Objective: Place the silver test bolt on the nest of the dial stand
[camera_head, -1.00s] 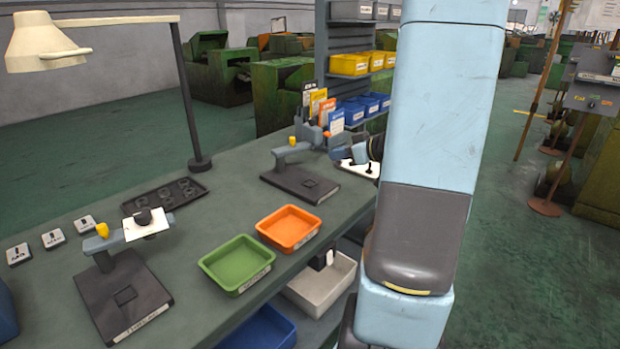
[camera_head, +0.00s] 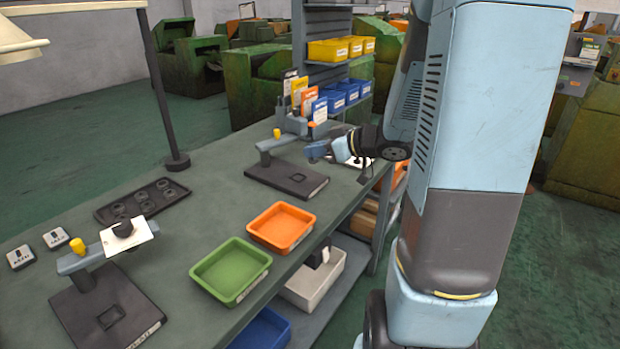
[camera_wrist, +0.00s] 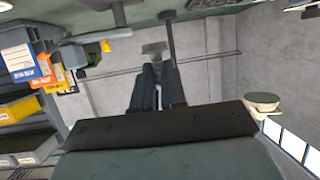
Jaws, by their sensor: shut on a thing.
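My gripper (camera_head: 316,151) is above the bench at its far right end, beside the far dial stand (camera_head: 287,181). In the wrist view my gripper (camera_wrist: 154,62) has its fingers close together around a small grey piece (camera_wrist: 153,47), likely the silver test bolt; its shape is hard to make out. The far dial stand has a dark base with a small square nest (camera_head: 298,178) and a yellow-topped post. A near dial stand (camera_head: 80,325), at the lower left, has a similar base and nest, with a white card on its arm. I cannot tell which stand is meant.
Orange (camera_head: 282,228) and green (camera_head: 230,271) trays stand along the bench's front edge. A dark tray with round pieces (camera_head: 142,200) and a lamp post (camera_head: 165,90) are behind. Coloured cards (camera_head: 305,98) stand past the far stand.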

